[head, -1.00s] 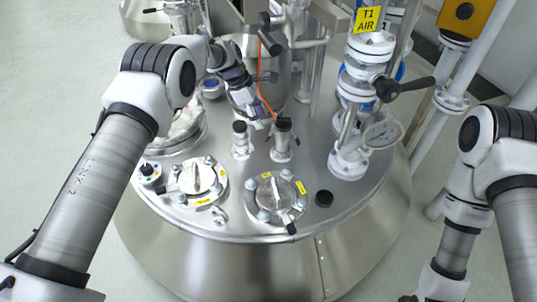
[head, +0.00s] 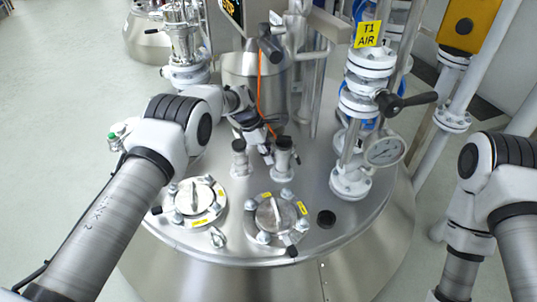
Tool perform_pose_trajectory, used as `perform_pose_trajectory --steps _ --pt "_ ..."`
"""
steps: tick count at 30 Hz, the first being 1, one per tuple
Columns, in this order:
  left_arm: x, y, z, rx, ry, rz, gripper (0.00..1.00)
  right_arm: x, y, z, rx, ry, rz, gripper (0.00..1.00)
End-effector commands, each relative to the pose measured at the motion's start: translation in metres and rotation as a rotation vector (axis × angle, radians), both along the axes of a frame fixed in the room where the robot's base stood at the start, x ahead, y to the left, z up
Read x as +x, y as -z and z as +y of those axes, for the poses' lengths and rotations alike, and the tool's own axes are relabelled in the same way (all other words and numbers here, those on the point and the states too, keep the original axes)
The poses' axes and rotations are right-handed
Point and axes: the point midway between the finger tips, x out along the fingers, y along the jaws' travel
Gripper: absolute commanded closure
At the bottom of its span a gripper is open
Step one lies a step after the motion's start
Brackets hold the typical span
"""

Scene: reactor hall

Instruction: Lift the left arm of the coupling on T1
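The steel vessel T1 (head: 345,205) fills the middle of the head view. Two short upright steel fittings with dark caps stand on its top, a left one (head: 239,160) and a right one (head: 283,158). The coupling's arms are too small to make out clearly. My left gripper (head: 267,152) reaches down from the upper left between these fittings, close to the right one. Whether it touches is not clear. Its dark fingers are small and partly overlapped, so their opening cannot be told. My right arm is at the right edge, with its gripper out of frame.
Two bolted round lids, left (head: 195,199) and right (head: 275,214), lie in front of the fittings. A valve stack with a black handle (head: 405,101) and a gauge (head: 384,152) stands right, under a yellow T1 AIR sign (head: 368,33). An orange cable (head: 260,85) hangs behind.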

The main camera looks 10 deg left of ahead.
Motion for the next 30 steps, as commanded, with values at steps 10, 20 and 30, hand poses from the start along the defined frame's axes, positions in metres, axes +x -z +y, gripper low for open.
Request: perform_pose_trajectory --steps 10,20,30 --pt "0.000 -0.002 0.001 0.069 0.004 0.006 1.00 0.000 -0.004 0.000 0.000 0.000 0.000 0.52" --pt "-0.001 -0.004 0.010 0.442 0.003 0.032 1.00 0.000 0.014 0.000 0.000 0.000 0.000 0.52" --pt "-0.001 -0.011 0.013 0.498 -0.001 0.038 1.00 0.000 0.014 0.000 0.000 0.000 0.000 0.52"
